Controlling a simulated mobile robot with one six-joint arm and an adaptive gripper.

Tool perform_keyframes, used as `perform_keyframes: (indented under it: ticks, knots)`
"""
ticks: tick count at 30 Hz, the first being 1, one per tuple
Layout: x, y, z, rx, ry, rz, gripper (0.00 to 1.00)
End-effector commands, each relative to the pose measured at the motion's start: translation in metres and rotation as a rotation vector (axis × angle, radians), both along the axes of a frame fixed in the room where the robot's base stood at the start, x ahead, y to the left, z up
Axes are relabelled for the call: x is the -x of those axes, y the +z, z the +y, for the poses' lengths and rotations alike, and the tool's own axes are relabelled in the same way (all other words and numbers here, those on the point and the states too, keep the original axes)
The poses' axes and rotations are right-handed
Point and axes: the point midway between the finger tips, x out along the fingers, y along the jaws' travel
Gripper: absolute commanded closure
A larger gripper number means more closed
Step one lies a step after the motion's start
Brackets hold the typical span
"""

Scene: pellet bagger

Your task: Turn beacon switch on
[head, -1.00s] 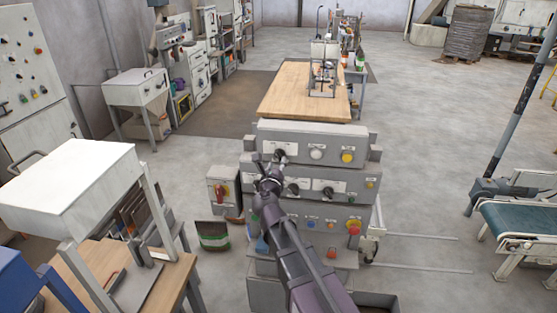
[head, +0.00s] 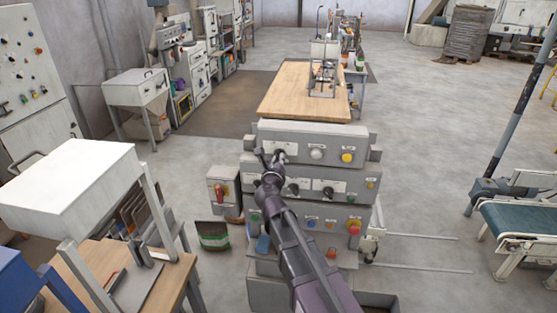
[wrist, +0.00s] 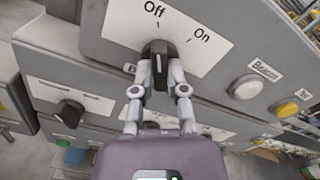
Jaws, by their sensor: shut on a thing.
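The black rotary switch (wrist: 159,50) sits on a white plate marked Off above it and On at its upper right. Its handle stands upright in the wrist view, nearer the Off mark than On. My gripper (wrist: 161,72) is shut on the handle, one finger on each side. In the head view my gripper (head: 267,158) is at the upper left of the top panel (head: 331,142), beside the switch (head: 279,153). The switch's name label is mostly hidden behind my fingers.
A white round lamp or button (wrist: 246,87) with a Beacon label and a yellow button (wrist: 286,109) are to the right. Another black knob (wrist: 69,113) is on the lower panel. A wooden table (head: 290,92) stands behind the panels.

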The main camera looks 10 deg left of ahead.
Motion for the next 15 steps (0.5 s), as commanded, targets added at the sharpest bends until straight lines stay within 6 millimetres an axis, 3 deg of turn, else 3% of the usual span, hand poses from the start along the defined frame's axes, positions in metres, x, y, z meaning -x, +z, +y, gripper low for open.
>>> perform_keyframes:
  ticks: [15]
  knots:
    - [-0.0007,0.0003,0.0003,-0.086,0.0,-0.001,1.0]
